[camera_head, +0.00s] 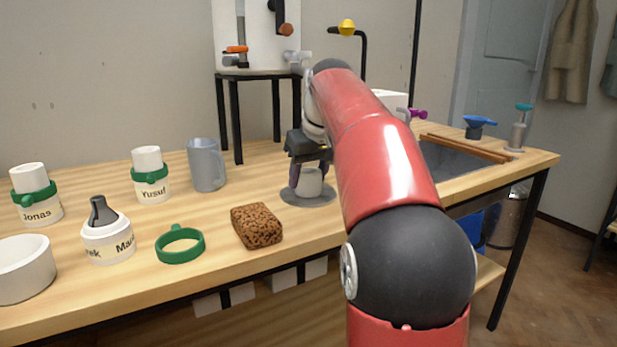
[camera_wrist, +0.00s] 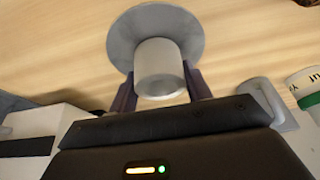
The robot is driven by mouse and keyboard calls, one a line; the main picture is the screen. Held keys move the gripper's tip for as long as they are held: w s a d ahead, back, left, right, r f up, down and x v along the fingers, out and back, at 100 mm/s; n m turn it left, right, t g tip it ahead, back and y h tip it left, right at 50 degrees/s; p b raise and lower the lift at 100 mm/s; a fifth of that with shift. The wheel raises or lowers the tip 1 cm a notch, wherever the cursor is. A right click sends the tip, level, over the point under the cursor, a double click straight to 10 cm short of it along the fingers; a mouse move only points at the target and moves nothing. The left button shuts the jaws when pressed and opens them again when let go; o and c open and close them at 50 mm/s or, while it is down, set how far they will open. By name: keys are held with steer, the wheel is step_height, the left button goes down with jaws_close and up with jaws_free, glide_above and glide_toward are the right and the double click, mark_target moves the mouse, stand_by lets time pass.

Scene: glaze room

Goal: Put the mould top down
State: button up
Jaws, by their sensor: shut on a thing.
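My gripper (camera_head: 308,172) is shut on a plain white cylinder, which looks like the mould top (camera_head: 310,183), with a dark finger on each side of it. The mould top is upright over a flat grey disc (camera_head: 287,193) on the bench. In the wrist view the white cylinder (camera_wrist: 159,65) sits between the fingertips, with the grey disc (camera_wrist: 122,40) around its far end. Its lower end seems to meet the disc, but I cannot tell whether it touches.
On the wooden bench (camera_head: 110,289) stand a grey-blue mug (camera_head: 206,166), a brown sponge-like block (camera_head: 257,226), a green ring (camera_head: 180,249) and white pieces labelled Yusuf (camera_head: 153,188) and Jonas (camera_head: 41,211). A black-legged stand (camera_head: 239,120) is behind. Bare wood lies between the mug and the disc.

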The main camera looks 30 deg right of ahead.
steer(key=o, duration=1)
steer(key=shift+f, duration=0.1)
steer(key=p+v, duration=0.3)
steer(key=v, duration=0.9)
steer(key=shift+p, duration=0.3)
